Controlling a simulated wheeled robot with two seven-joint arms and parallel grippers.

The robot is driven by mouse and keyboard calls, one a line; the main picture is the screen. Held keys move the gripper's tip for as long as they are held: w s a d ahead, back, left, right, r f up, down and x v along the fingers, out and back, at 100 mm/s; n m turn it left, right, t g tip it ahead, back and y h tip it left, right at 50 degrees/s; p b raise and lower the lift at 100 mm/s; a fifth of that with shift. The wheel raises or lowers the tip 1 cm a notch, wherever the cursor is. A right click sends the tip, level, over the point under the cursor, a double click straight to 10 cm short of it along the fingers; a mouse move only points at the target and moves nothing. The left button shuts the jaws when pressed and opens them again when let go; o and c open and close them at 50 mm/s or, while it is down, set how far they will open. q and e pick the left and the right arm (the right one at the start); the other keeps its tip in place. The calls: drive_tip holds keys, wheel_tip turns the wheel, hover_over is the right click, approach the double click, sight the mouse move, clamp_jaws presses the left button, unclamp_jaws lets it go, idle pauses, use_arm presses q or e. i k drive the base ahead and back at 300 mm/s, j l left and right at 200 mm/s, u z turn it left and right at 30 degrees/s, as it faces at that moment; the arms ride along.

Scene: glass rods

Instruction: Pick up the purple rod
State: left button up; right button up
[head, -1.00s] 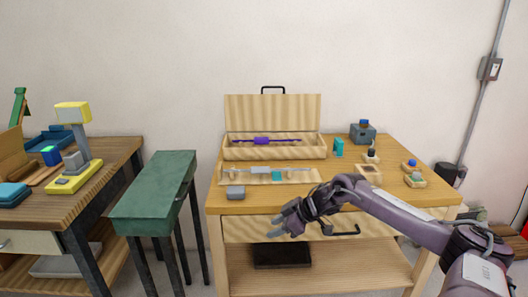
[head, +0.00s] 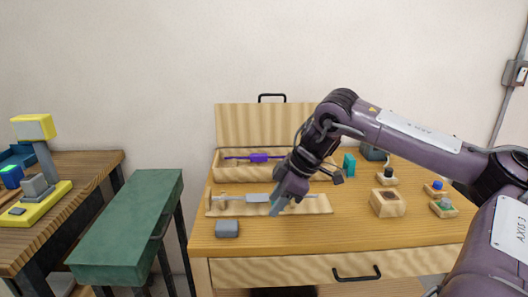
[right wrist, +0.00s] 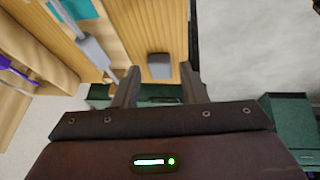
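The purple rod (head: 258,157) lies in the open wooden case (head: 236,174) at the back of the wooden table. Part of it also shows at the left edge of the right wrist view (right wrist: 14,74). My right gripper (head: 276,207) points down over the front of the table, in front of the case and apart from the purple rod. In the right wrist view its two fingers (right wrist: 159,88) are spread with nothing between them. My left gripper is not in view.
A pale grey rod (head: 257,198) lies on a low wooden holder (head: 318,204) beside my right gripper. A grey block (head: 227,228) sits at the front left. A wooden block (head: 388,203) and small items stand at right. A green bench (head: 130,230) is left of the table.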

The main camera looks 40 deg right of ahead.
sight(253, 157)
drive_tip(key=i+l, duration=0.3)
drive_tip(key=l, duration=0.15)
drive_tip(key=i+l, duration=0.65)
drive_tip(key=l, duration=0.25)
